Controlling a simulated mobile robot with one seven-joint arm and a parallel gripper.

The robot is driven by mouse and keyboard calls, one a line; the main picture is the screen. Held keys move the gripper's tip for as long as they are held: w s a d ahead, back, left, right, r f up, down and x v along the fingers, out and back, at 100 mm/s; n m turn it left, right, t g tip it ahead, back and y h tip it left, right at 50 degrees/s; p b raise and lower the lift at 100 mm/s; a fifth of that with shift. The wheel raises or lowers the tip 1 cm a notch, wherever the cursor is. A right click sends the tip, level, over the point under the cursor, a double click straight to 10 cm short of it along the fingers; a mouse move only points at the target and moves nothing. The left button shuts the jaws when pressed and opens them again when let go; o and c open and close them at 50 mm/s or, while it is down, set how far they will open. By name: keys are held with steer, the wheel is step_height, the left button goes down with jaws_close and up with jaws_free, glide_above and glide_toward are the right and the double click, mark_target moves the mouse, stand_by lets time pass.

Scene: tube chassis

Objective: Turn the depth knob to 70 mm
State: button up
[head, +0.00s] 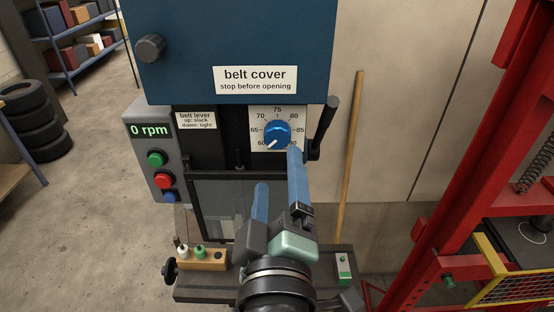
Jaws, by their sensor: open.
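The blue depth knob (278,130) sits on a white dial plate (257,111) on the front of the machine, below the belt cover. Its white pointer aims down and left, close to the 60 mark. The 65, 70, 75, 80 and 85 marks are also readable; the lower right of the dial is partly hidden by a finger. My gripper (278,168) is open and empty, in front of and below the knob. In the picture, the tip of its right blue finger reaches the dial's lower right edge. I cannot tell whether it touches.
A black lever (322,127) stands just right of the dial. The blue belt cover (180,85) is above. A control box (146,115) reading 0 rpm has several buttons at left. A wooden pole (353,165) and a red frame (455,165) are at right.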

mark_target(276, 139)
steer(key=w+b, duration=0.2)
steer(key=w, duration=0.5)
steer(key=shift+r, duration=0.15)
steer(key=shift+w, duration=0.7)
jaws_close()
